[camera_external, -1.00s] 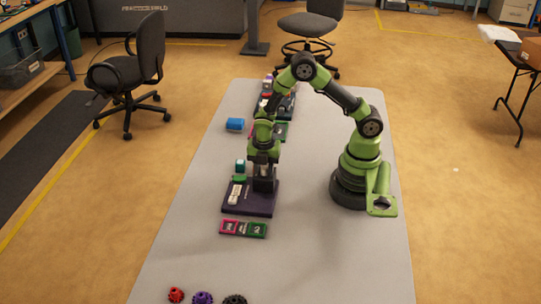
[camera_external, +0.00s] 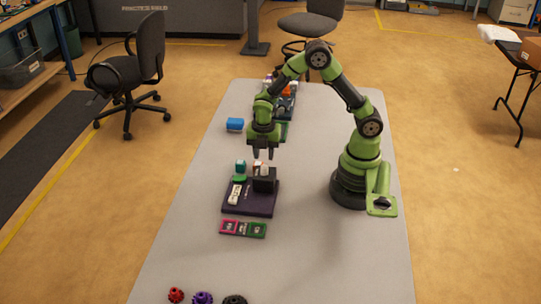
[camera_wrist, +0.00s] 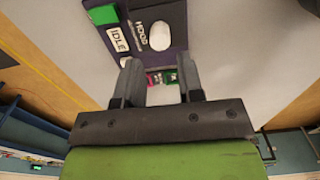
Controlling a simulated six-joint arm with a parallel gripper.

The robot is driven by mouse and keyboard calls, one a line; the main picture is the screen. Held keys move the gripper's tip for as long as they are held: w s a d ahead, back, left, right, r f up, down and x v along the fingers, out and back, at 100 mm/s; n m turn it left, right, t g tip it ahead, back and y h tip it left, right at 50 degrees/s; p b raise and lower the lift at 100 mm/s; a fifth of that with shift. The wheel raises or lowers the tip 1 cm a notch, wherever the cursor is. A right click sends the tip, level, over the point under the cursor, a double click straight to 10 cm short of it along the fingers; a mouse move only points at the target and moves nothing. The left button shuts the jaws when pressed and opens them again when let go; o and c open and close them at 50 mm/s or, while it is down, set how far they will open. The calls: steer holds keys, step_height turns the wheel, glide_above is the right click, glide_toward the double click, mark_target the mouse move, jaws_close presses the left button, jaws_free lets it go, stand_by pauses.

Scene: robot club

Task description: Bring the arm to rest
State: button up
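My gripper (camera_external: 263,150) hangs above the dark purple board (camera_external: 248,206), pointing down. In the wrist view my gripper (camera_wrist: 158,82) shows two dark fingers apart with nothing between them. The board carries a black block (camera_external: 265,181) with a small white and reddish piece at it, a white label piece (camera_external: 235,194) and a green piece (camera_external: 239,179). In the wrist view the board (camera_wrist: 172,48) shows a label reading IDLE (camera_wrist: 118,40) and a white rounded item (camera_wrist: 160,36).
A pink and green strip (camera_external: 243,228) lies in front of the board. Several gears (camera_external: 203,297) lie at the front edge. More items sit at the back.

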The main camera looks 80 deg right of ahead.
steer(key=s+d+r+m+t+y, duration=0.1)
steer(key=s+r+m+t, duration=0.6)
steer(key=s+r+m, duration=0.8)
step_height(320, 180, up, 2)
steer(key=m+y, duration=0.1)
steer(key=m, duration=0.6)
steer(key=shift+s+d+r, duration=0.15)
steer(key=shift+s+d, duration=0.1)
